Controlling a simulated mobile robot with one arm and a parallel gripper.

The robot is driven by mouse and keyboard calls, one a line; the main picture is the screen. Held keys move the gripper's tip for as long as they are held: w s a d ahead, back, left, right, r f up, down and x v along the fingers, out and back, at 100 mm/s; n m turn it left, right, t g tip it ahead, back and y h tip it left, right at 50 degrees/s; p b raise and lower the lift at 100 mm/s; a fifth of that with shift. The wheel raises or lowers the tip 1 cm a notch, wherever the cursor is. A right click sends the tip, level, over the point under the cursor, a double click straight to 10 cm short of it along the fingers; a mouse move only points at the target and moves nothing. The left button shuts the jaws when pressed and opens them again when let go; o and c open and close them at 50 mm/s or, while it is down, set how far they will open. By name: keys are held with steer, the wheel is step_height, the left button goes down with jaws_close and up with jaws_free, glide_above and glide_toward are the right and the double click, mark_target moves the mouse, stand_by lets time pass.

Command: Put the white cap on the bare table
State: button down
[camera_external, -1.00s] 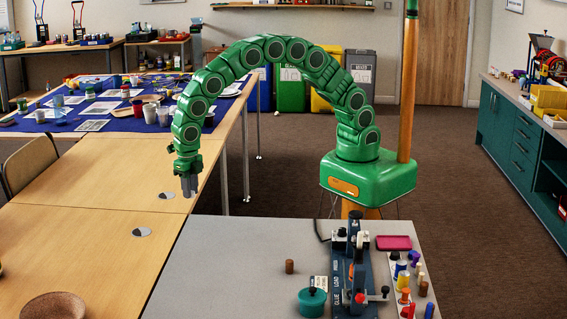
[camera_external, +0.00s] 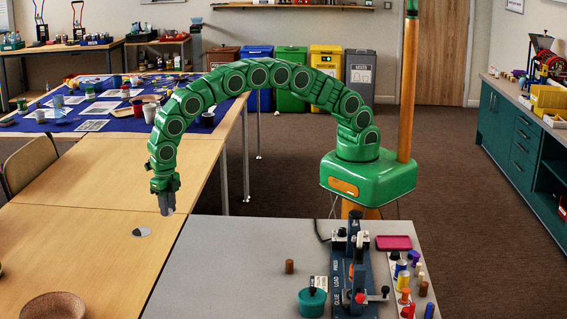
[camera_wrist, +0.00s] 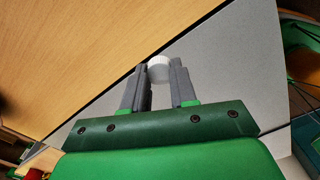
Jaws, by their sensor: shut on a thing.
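The white cap (camera_wrist: 159,70) shows in the wrist view between the fingertips of my gripper (camera_wrist: 160,77). My gripper is shut on it. In the external view my gripper (camera_external: 167,208) points down above the wooden table (camera_external: 100,240), near its right edge where the grey table (camera_external: 240,260) begins. The cap is too small or hidden by the fingers to make out there. The wrist view shows the wooden surface at left and the grey surface at right under the cap.
A cork bowl (camera_external: 53,307) and a black-and-white disc (camera_external: 141,232) are on the wooden table. The grey table bears a brown cylinder (camera_external: 289,266), a teal pot (camera_external: 312,301), a blue press (camera_external: 355,270) and several small bottles. The grey table's left part is clear.

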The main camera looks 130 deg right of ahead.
steer(key=shift+w+f, duration=0.25)
steer(key=shift+w, duration=0.2)
glide_above(156, 244)
steer(key=shift+f, duration=4.4)
steer(key=shift+f, duration=0.1)
steer(key=c, duration=0.9)
jaws_free()
